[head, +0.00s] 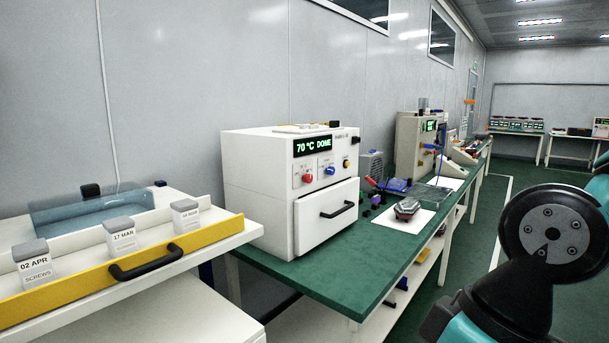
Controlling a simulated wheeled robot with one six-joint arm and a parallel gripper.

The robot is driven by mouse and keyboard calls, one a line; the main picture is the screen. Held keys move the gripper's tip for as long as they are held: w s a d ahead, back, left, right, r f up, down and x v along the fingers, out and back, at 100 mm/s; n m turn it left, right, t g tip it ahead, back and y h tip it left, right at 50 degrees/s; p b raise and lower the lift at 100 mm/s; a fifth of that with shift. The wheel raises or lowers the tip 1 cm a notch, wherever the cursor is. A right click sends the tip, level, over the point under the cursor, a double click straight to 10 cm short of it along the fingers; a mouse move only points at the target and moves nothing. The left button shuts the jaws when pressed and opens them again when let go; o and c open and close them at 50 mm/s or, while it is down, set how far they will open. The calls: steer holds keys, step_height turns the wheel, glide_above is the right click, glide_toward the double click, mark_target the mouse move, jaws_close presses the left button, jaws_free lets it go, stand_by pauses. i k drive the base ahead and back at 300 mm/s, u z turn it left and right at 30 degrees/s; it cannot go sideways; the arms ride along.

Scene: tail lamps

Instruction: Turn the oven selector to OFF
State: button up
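The white oven (262,190) stands on the near end of the green bench. Its display (313,146) shows green text that looks like "70 °C DONE". Below the display are a red knob (307,178) and a blue knob (331,170), with a small dark and yellow control (346,164) to their right. The labels are too small to read, so I cannot tell which control is the selector or where it points. The white front door with a black handle (338,210) is below them. My gripper is not in view; only my arm's links show at the right.
At left, a white table has a yellow-fronted drawer (75,290) with labelled containers. Green floor is open at right.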

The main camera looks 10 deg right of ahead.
mark_target(307, 178)
steer(key=z, duration=0.4)
steer(key=i, duration=1.05)
steer(key=u, duration=0.15)
